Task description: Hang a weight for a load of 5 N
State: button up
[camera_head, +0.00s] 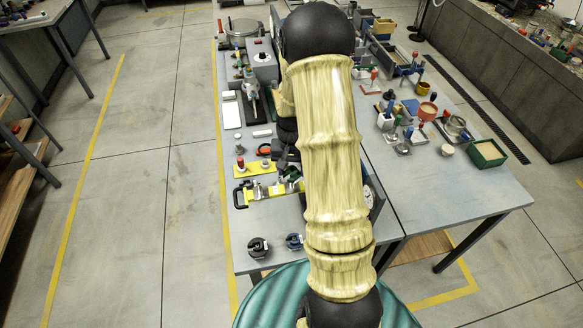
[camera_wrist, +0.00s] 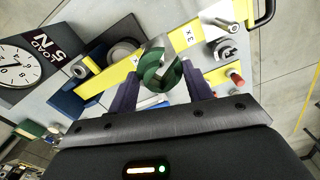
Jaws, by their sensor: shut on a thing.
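In the wrist view a round, shiny green and steel piece (camera_wrist: 160,70) sits between the two dark purple fingers of my gripper (camera_wrist: 160,85). The gripper is shut on it, over a yellow bar (camera_wrist: 97,82). I cannot tell whether the piece still touches what lies beneath it. A dial (camera_wrist: 22,72) marked "LOAD 5 N" stands at the left; its white face also shows in the head view (camera_head: 369,196), partly behind my arm. My arm hides the gripper in the head view.
The yellow bar has a black handle (camera_head: 240,196) at its left end. A yellow plate with red-topped pieces (camera_head: 240,163) lies behind it. Two dark round knobs (camera_head: 258,247) (camera_head: 293,241) are at the front edge. The right table (camera_head: 440,190) has clear room in front.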

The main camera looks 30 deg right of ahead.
aim_at(292, 187)
jog(key=shift+f+b, duration=2.2)
jog(key=shift+f, duration=0.9)
dwell(0.3)
jog(key=o, duration=1.2)
jog(key=shift+r, duration=0.15)
notch_tip(292, 187, up, 17)
jog(key=b, duration=0.3)
jog(key=shift+r, duration=0.15)
